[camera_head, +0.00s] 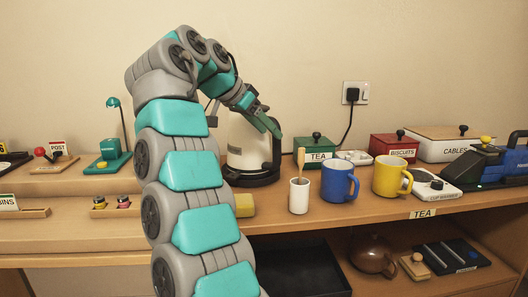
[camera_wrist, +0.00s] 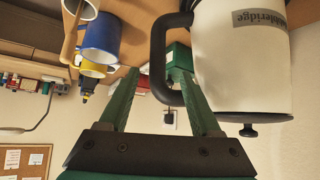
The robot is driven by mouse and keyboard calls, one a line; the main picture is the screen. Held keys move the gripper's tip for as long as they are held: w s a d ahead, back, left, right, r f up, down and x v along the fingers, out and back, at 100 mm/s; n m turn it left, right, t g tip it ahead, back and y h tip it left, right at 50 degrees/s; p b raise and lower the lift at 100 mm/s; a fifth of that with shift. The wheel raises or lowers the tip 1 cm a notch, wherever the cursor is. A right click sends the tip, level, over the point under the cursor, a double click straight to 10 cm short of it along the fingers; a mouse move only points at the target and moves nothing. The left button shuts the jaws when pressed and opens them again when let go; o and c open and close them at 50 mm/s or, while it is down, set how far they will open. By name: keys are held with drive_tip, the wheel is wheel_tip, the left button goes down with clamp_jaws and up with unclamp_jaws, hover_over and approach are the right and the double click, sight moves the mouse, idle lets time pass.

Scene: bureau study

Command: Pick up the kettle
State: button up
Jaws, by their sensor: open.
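The kettle (camera_head: 246,142) is white with a black handle and stands upright on a black base on the wooden counter, partly hidden behind my arm. In the wrist view it shows upside down, its white body (camera_wrist: 245,65) at the right with dark lettering. My gripper (camera_head: 264,122) has green fingers and is open at the upper right side of the kettle. In the wrist view my gripper (camera_wrist: 157,74) has the black handle (camera_wrist: 158,50) between its two fingers in the picture. I cannot tell whether either finger touches it.
Right of the kettle stand a white cup (camera_head: 299,196) with a wooden stick, a blue mug (camera_head: 337,182), a yellow mug (camera_head: 389,177) and a green tea box (camera_head: 313,146). A wall socket (camera_head: 354,93) is behind. A brown teapot (camera_head: 372,256) sits on the lower shelf.

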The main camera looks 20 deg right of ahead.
drive_tip(key=shift+b+x, duration=0.55)
drive_tip(key=shift+x, duration=3.25)
drive_tip(key=shift+s, duration=0.15)
clamp_jaws()
